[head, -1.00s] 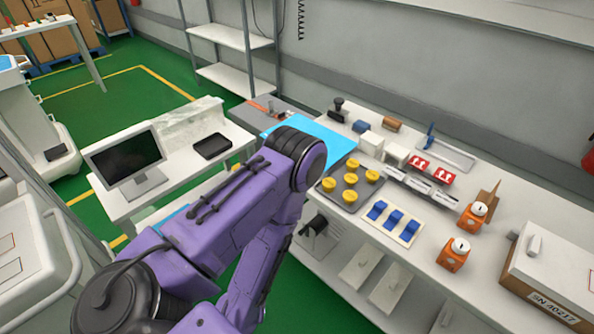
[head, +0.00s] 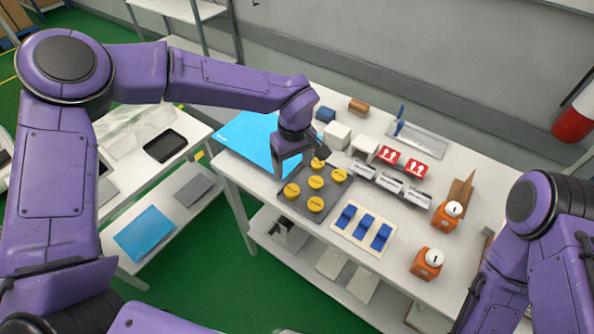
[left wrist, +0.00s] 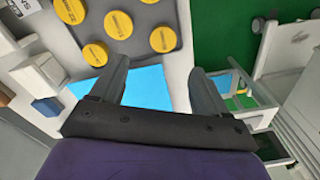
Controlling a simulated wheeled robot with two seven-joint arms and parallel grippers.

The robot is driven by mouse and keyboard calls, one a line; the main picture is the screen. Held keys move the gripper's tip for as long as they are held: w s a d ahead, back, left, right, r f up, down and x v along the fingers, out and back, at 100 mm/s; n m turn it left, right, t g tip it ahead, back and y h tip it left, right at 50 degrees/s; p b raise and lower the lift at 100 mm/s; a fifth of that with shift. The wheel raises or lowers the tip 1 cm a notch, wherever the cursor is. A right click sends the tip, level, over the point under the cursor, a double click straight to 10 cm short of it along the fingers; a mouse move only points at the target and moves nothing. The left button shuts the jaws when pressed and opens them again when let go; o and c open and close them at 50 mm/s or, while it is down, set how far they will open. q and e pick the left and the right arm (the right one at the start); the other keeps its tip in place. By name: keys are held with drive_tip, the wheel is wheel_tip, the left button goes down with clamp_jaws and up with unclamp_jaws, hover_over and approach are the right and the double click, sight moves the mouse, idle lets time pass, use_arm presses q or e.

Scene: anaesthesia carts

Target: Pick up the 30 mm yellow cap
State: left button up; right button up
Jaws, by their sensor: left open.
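Several round yellow caps (head: 316,182) sit on a dark grey tray (head: 329,206) on the white bench. They carry dark markings too small to read, so I cannot tell which is the 30 mm one. My left gripper (head: 300,164) is open and empty, above the tray's far left edge. One finger comes close to the farthest cap in the head view. In the left wrist view the caps (left wrist: 118,24) lie beyond the open fingers (left wrist: 157,66), with none between them. My right gripper is out of view; only part of my right arm shows.
A blue mat (head: 243,137) lies left of the tray. A panel with blue parts (head: 381,237) is to its right. White boxes (head: 337,134) and red-and-white boxes (head: 415,168) stand behind. Orange devices (head: 426,263) stand farther right.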

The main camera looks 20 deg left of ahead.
sight(292, 190)
use_arm(q)
drive_tip(key=f, duration=0.3)
drive_tip(key=shift+s+d+f+p, duration=0.15)
drive_tip(key=shift+s+d+p, duration=0.15)
drive_tip(key=shift+s+p, duration=0.1)
drive_tip(key=f, duration=0.1)
drive_tip(key=f+p, duration=0.1)
drive_tip(key=f, duration=0.1)
drive_tip(key=f+p, duration=0.1)
drive_tip(key=f, duration=0.1)
drive_tip(key=shift+a+f, duration=0.25)
drive_tip(key=shift+a, duration=0.15)
drive_tip(key=shift+f, duration=0.2)
drive_tip(key=shift+s+d, duration=0.1)
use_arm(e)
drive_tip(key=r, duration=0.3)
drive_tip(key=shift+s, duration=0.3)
use_arm(q)
drive_tip(key=c, duration=1.1)
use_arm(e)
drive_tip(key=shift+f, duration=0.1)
